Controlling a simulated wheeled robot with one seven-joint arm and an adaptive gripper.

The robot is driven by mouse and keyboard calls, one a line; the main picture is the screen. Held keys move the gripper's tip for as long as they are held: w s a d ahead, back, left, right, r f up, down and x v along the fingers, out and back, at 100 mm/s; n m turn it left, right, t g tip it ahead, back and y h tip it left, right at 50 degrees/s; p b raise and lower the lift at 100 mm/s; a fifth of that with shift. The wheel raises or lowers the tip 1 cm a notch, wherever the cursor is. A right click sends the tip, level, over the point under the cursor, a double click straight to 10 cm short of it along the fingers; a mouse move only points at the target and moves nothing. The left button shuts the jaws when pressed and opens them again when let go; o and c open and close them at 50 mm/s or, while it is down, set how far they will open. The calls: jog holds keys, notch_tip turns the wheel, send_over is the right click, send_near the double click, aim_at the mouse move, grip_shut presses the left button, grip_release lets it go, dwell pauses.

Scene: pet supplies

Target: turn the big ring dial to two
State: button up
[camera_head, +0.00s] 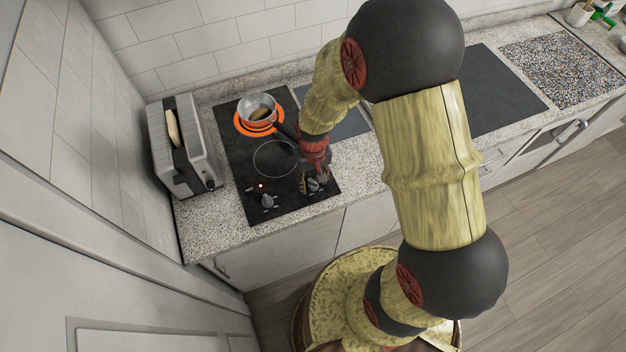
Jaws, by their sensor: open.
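A black two-ring hob (240,140) is set in the speckled counter. Its back ring (240,129) glows orange under a small pot (256,107); its front ring (275,158) is a dark outline. Two dials sit along the front edge: a left dial (267,201), and a right dial (314,186) partly hidden by my gripper. My gripper (313,182) is open, pointing down at the right dial, with its fingers seemingly on either side of it. I cannot tell whether they touch it. Dial markings are too small to read.
A toaster (186,145) holding bread stands left of the hob. A small red light (261,186) shows near the left dial. The pot's dark handle reaches toward my arm. A tiled wall is behind; bare counter (355,165) lies right of the hob.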

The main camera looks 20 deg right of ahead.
aim_at(313, 182)
notch_tip(313, 182, up, 12)
dwell(0.5)
jog(key=shift+f, duration=0.1)
jog(key=s+r+n+t+b, duration=0.1)
jog(key=s+r+t+b, duration=0.4)
jog(key=s+r, duration=0.8)
notch_tip(313, 182, up, 2)
jog(key=shift+s+r+t+b, duration=0.2)
jog(key=shift+s+t+b, duration=0.15)
jog(key=shift+b, duration=0.65)
